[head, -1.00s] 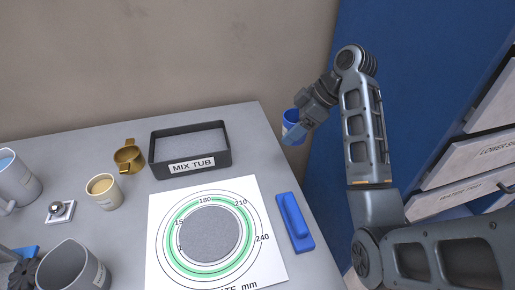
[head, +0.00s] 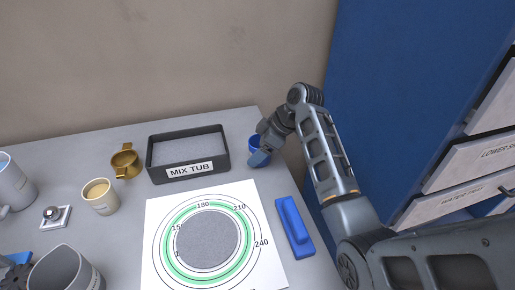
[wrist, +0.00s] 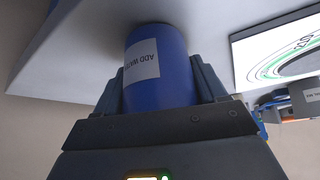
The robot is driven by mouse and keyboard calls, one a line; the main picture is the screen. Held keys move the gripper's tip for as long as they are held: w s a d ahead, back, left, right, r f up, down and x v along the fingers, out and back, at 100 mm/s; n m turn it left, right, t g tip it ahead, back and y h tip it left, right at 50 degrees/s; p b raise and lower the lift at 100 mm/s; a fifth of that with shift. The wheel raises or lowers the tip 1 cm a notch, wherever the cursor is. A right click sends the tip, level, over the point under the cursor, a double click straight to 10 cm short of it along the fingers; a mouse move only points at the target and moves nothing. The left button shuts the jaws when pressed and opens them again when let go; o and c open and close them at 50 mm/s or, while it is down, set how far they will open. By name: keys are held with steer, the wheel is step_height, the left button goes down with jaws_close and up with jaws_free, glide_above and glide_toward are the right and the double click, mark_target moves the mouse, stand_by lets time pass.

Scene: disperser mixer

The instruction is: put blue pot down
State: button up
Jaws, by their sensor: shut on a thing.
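The blue pot (head: 256,143) is at the back right of the grey table, just right of the black mix tub. In the wrist view the blue pot (wrist: 160,82) fills the space between the fingers, with a white label reading "ADD WA..." upside down. My gripper (head: 263,155) is shut on the pot; its fingers also show in the wrist view (wrist: 162,90) on both sides of it. The pot's far end is close to the table surface; I cannot tell whether it touches.
The black mix tub (head: 152,163) stands left of the pot. A blue-handled block (head: 294,226) and a white ringed sheet (head: 250,205) lie in front. A brass cup (head: 125,162) and a cream cup (head: 100,196) are further left. Bare table (head: 255,180) lies between pot and sheet.

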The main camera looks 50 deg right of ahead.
steer(key=shift+f, duration=0.15)
steer(key=o, duration=1.3)
steer(key=shift+r, duration=0.25)
steer(key=v, duration=1.2)
steer(key=shift+f, duration=0.1)
